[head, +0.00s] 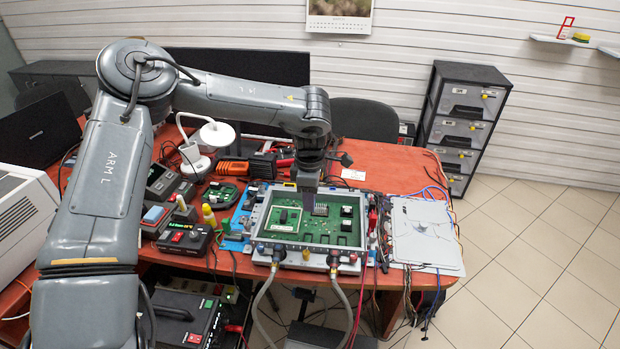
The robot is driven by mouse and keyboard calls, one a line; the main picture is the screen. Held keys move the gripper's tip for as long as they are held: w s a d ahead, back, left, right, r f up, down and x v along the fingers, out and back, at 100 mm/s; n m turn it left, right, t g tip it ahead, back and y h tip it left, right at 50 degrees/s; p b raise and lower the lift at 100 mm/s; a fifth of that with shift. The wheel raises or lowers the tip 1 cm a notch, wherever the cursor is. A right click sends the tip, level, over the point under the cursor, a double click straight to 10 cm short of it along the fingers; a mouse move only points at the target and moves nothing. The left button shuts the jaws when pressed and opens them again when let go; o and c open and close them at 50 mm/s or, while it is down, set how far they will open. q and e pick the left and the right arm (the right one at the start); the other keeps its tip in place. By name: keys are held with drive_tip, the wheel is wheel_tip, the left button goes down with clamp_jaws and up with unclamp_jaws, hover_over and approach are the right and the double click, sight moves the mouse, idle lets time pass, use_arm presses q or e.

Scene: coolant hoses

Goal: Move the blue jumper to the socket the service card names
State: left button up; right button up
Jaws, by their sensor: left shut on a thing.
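The green circuit board (338,221) lies in a light grey frame on the orange-brown table. My left gripper (307,207) points down over the middle of the board, beside a small grey finned part (320,210). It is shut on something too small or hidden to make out. I cannot pick out the blue jumper or its sockets at this size. A small white card (353,174) lies behind the board and may be the service card; its print is not readable. My right gripper is not in view.
Two grey hoses with dark connectors (333,259) join the frame's front edge. A control box (184,239), tools and a white lamp (214,134) crowd the left. Loose wires hang at the front.

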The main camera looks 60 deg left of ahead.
use_arm(q)
drive_tip(key=f+b, duration=0.1)
drive_tip(key=f, duration=0.1)
drive_tip(key=s+f+b, duration=0.1)
drive_tip(key=f, duration=0.1)
drive_tip(key=f+b, duration=0.1)
drive_tip(key=f, duration=0.2)
drive_tip(key=shift+s+d, duration=0.2)
drive_tip(key=shift+d, duration=0.05)
wheel_tip(320, 180, down, 2)
drive_tip(key=shift+f+b, duration=0.1)
drive_tip(key=shift+b, duration=0.95)
drive_tip(key=shift+f, duration=0.65)
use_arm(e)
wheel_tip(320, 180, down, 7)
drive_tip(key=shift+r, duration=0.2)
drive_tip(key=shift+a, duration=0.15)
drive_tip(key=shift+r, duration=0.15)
use_arm(q)
drive_tip(key=shift+f, duration=0.45)
drive_tip(key=shift+f, duration=0.15)
